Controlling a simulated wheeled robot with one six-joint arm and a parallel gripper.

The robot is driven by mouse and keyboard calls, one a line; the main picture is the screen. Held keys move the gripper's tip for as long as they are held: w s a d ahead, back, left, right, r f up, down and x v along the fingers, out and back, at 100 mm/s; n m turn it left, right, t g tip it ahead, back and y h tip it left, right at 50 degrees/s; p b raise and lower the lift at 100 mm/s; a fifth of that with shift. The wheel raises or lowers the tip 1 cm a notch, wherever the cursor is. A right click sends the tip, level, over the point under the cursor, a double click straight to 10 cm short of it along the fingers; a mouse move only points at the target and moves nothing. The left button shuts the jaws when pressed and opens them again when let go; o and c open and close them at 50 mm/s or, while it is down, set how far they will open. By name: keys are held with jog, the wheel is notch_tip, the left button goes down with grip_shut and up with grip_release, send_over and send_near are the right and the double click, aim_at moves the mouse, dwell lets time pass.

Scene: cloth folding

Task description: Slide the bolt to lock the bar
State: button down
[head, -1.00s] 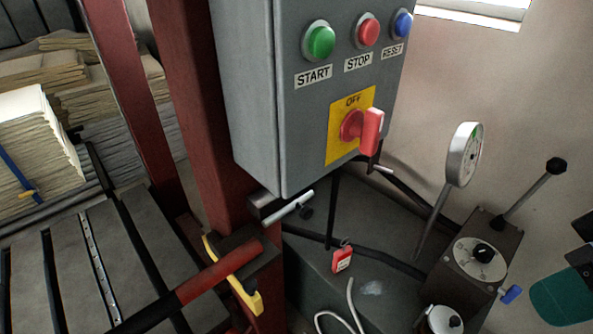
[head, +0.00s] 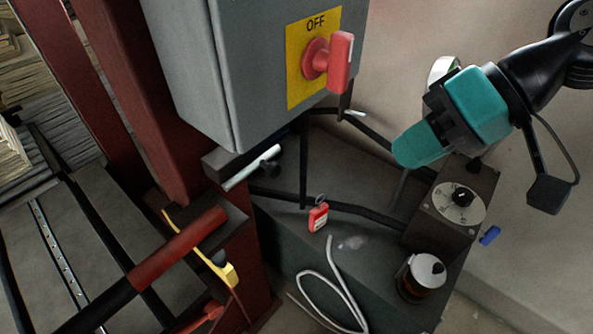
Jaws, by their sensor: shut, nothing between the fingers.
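The bolt (head: 252,168) is a silver rod with a dark knob, held at the bracket under the grey box beside the red post. The bar (head: 172,250) has a red section and a black section and lies slantwise at lower left, in front of the post. A yellow piece (head: 222,268) passes beneath the bar's end. The bolt lies above the bar, apart from it in the picture. My gripper (head: 404,152) has teal fingers and is shut and empty. It is in the air to the right of the bolt, touching neither the bolt nor the bar.
The grey box (head: 210,85) with a red OFF switch (head: 328,62) overhangs the bolt. A red padlock (head: 318,217), a white cable (head: 328,285) and a jar (head: 425,272) are on the dark surface. A dial unit (head: 452,208) stands below my gripper.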

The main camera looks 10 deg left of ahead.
jog(key=w+a+f+m+y+b, duration=0.2)
jog(key=w+f+y, duration=0.3)
jog(key=w, duration=0.4)
jog(key=shift+w+a+m+y+b, duration=0.25)
jog(key=shift+a+y+b, duration=0.25)
jog(key=shift+b, duration=0.4)
jog(key=shift+f, duration=0.1)
send_near(266, 160)
jog(key=w+a, duration=0.2)
jog(key=shift+s+a+f+p, duration=0.2)
jog(key=shift+s+a+f, duration=0.05)
jog(key=shift+s+a, duration=0.3)
jog(key=shift+s+a+f+p, duration=0.15)
jog(key=shift+s+a+f, duration=0.15)
jog(key=shift+s+a, duration=0.25)
jog(key=shift+s+a+f, duration=0.1)
jog(key=shift+s+f, duration=0.1)
jog(key=shift+s, duration=0.15)
